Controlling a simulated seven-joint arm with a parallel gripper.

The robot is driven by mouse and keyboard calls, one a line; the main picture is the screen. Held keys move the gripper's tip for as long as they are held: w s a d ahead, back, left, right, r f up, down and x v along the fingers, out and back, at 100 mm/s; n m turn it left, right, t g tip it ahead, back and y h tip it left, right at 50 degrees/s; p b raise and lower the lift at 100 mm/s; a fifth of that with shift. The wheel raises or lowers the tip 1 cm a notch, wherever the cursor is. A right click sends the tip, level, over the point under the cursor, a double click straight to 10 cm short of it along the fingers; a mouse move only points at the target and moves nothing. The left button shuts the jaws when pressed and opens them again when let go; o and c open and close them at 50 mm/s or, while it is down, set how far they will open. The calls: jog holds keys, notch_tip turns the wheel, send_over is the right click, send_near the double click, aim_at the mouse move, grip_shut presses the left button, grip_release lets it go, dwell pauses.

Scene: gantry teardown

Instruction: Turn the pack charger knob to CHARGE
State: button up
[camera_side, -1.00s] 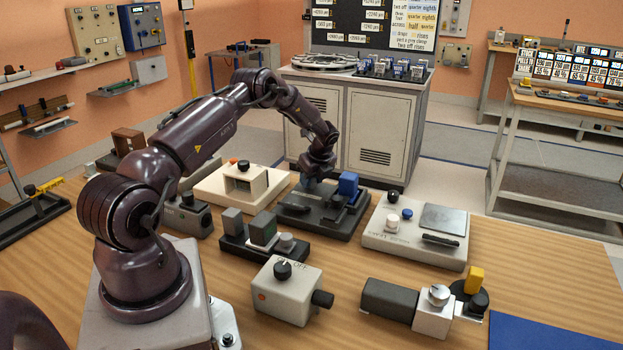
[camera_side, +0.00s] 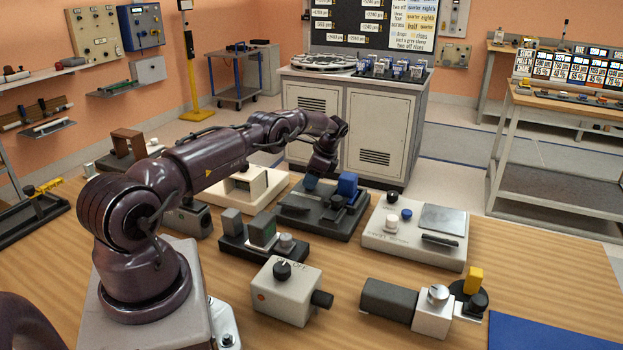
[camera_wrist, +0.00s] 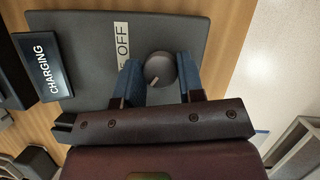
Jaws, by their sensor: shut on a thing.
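The pack charger is a dark grey unit (camera_side: 338,231) on the bench in the side view; its flat dark top plate (camera_wrist: 80,28) fills much of the wrist view. On the plate is a round dark knob (camera_wrist: 160,69) with a pale pointer line. A white label reading OFF (camera_wrist: 122,45) lies beside it, its other wording partly hidden by a finger. A display (camera_wrist: 43,66) reads CHARGING. My gripper (camera_wrist: 161,75) has its blue fingers on opposite sides of the knob, shut on it. In the side view my gripper (camera_side: 311,182) is at the charger's far left, knob hidden.
A blue block (camera_side: 347,185) stands on the charger, close right of my gripper. A cream unit (camera_side: 418,240) is to the right, a beige frame (camera_side: 268,195) to the left, and a grey OFF-marked box (camera_side: 290,300) in front.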

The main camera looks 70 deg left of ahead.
jog(key=shift+n, duration=0.5)
dwell(0.3)
jog(key=o, duration=0.9)
jog(key=shift+r, duration=0.1)
jog(key=shift+w+r, duration=0.15)
jog(key=shift+r, duration=0.1)
notch_tip(320, 180, up, 9)
jog(key=shift+w+d, duration=0.3)
jog(key=shift+w, duration=0.1)
